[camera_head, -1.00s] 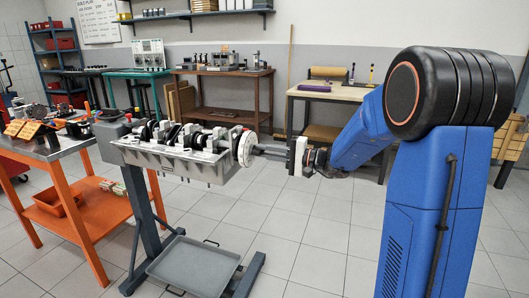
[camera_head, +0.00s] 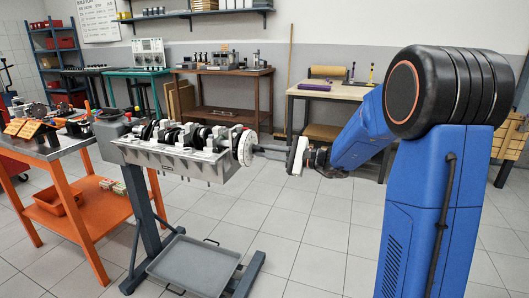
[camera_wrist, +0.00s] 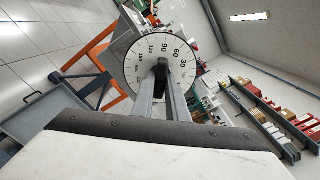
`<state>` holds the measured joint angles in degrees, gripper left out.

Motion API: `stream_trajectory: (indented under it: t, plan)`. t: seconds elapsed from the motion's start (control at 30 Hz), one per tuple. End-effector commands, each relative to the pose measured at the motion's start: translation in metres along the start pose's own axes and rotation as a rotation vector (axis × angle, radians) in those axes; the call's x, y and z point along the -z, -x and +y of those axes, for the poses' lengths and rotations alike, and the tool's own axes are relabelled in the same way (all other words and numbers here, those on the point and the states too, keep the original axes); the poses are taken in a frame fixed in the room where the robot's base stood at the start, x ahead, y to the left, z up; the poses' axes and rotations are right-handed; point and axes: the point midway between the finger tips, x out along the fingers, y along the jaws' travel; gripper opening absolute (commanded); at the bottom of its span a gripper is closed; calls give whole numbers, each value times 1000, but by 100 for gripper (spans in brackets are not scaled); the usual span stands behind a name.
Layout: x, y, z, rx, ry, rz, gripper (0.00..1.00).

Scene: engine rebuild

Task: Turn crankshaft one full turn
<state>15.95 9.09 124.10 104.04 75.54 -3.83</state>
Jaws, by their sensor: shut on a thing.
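A grey engine block (camera_head: 170,160) sits on a stand, with the crankshaft (camera_head: 205,137) lying along its top among pale caps and dark parts. A white degree wheel (camera_head: 246,149) is at the block's right end; its numbered face also shows in the wrist view (camera_wrist: 135,66). My gripper (camera_head: 262,149) reaches in from the right at the wheel's centre. In the wrist view my gripper's fingertips (camera_wrist: 161,73) are shut on a dark piece at the wheel's centre (camera_wrist: 161,66). The fingers partly hide that piece, so its full shape cannot be told.
A grey drip tray (camera_head: 195,266) lies low on the stand's base. An orange cart (camera_head: 85,215) with parts on top stands at the left. Benches line the back wall. The tiled floor (camera_head: 310,240) below my arm is clear.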

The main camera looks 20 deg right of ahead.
Motion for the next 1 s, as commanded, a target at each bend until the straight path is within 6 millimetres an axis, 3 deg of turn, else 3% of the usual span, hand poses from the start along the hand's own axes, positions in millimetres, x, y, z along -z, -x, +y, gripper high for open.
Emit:
stream_trajectory:
  t: [0.5, 0.53, 0.6, 1.0]
  plan:
    - [2, 1, 1, -1, -21, 3, 0]
    - [2, 1, 1, -1, -21, 3, 18]
    - [1, 1, 1, -1, -21, 3, 32]
    - [1, 6, 0, 1, -19, 2, 32]
